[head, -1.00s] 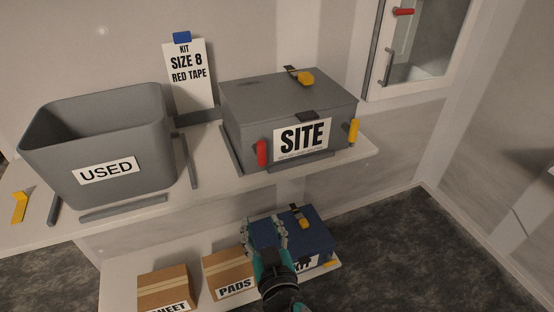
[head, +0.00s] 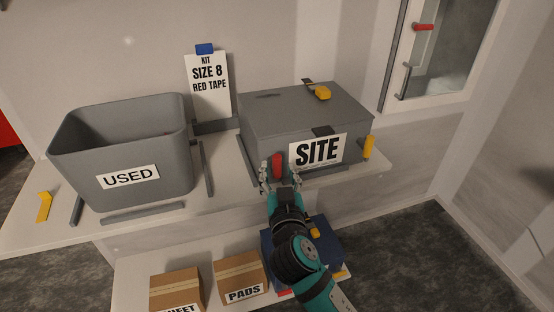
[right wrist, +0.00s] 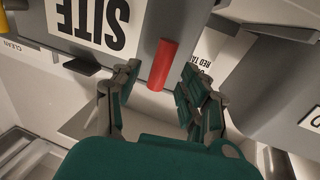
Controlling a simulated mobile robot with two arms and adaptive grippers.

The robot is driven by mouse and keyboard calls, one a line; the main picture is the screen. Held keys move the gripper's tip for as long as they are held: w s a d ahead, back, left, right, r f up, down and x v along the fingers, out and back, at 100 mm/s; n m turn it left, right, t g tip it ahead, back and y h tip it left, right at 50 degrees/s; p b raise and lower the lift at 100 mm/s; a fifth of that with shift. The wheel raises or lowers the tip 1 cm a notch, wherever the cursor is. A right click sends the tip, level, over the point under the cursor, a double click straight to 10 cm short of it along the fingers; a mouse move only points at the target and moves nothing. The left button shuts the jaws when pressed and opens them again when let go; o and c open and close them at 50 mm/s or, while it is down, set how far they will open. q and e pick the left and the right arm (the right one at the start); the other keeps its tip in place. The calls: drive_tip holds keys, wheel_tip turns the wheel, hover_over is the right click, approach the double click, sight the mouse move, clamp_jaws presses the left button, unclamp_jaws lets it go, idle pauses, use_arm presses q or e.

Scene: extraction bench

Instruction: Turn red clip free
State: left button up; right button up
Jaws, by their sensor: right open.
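The red clip (head: 277,164) hangs upright on the front left of the grey SITE box (head: 262,139). In the right wrist view the red clip (right wrist: 162,66) shows between the fingers, toward their tips, with a gap on each side. My right gripper (head: 280,178) is open in front of the clip, fingers pointing at the box; it also shows in the right wrist view (right wrist: 160,85). A yellow clip (head: 368,147) is on the box's right front. My left gripper is not in view.
A grey USED bin (head: 75,170) stands left on the bench (head: 225,185). A sign reading "KIT SIZE 8 RED TAPE" (head: 208,85) stands behind. Below are PADS (head: 240,272) and another carton (head: 176,285), and a blue box (head: 335,236). A yellow piece (head: 44,207) lies far left.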

sight(278, 167)
drive_tip(key=shift+w+a, duration=0.2)
drive_tip(key=shift+w, duration=1.5)
clamp_jaws()
